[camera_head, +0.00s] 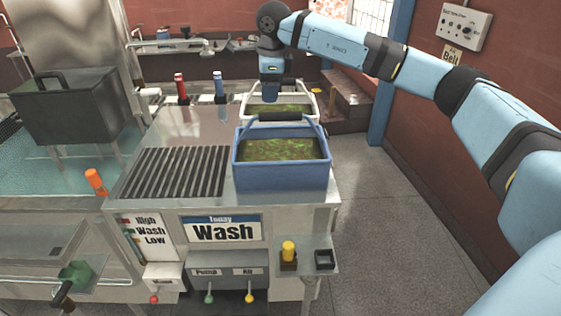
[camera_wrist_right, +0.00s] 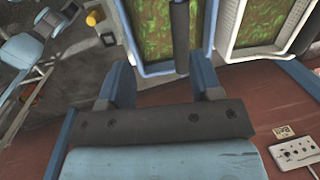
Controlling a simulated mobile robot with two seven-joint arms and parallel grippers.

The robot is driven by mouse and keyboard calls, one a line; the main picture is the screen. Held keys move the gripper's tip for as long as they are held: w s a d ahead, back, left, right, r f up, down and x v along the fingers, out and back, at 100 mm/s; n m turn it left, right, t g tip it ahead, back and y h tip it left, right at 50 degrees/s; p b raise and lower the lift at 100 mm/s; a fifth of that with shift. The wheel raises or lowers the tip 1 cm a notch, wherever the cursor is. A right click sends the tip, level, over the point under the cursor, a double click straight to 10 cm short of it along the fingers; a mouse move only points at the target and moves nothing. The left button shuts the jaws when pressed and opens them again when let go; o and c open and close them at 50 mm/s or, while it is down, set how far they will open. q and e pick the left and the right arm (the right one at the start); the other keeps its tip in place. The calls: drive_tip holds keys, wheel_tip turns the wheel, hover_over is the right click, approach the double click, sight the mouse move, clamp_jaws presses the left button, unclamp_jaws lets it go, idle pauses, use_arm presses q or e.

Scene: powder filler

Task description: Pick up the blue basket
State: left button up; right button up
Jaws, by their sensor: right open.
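The blue basket (camera_head: 282,178) stands on the front right of the steel machine top, filled with green leafy contents. Its black handle grip (camera_head: 279,117) stands above the far rim. My right gripper (camera_head: 271,98) hangs from above, behind that handle in the head view and near the white basket; its tips are hard to make out there. In the right wrist view the right gripper (camera_wrist_right: 160,72) is open and empty. The blue basket (camera_wrist_right: 150,70) and its dark handle (camera_wrist_right: 180,35) show beyond the fingers, the handle nearer the right finger. My left gripper is not in view.
A white basket (camera_head: 313,107) stands just behind the blue one, also with green contents. A slatted grate (camera_head: 170,172) lies left of it. Red (camera_head: 181,88) and blue (camera_head: 219,88) upright handles stand at the back.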

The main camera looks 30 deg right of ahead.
sight(280, 116)
drive_tip(key=shift+h, duration=0.6)
drive_tip(key=d+f, duration=0.1)
drive_tip(key=f, duration=0.1)
drive_tip(key=w+d+f+p, duration=0.1)
drive_tip(key=f, duration=0.1)
drive_tip(key=d+f, duration=0.1)
drive_tip(key=d, duration=0.1)
drive_tip(key=shift+w+f, duration=0.25)
drive_tip(key=shift+f, duration=0.15)
drive_tip(key=f, duration=0.1)
drive_tip(key=f+p, duration=0.1)
drive_tip(key=f, duration=0.1)
drive_tip(key=f+p, duration=0.1)
drive_tip(key=shift+w+d+f, duration=0.35)
drive_tip(key=shift+d, duration=0.05)
drive_tip(key=shift+w+f, duration=0.1)
drive_tip(key=shift+f, duration=0.25)
drive_tip(key=c, duration=1)
drive_tip(key=shift+o, duration=0.2)
drive_tip(key=shift+r, duration=0.15)
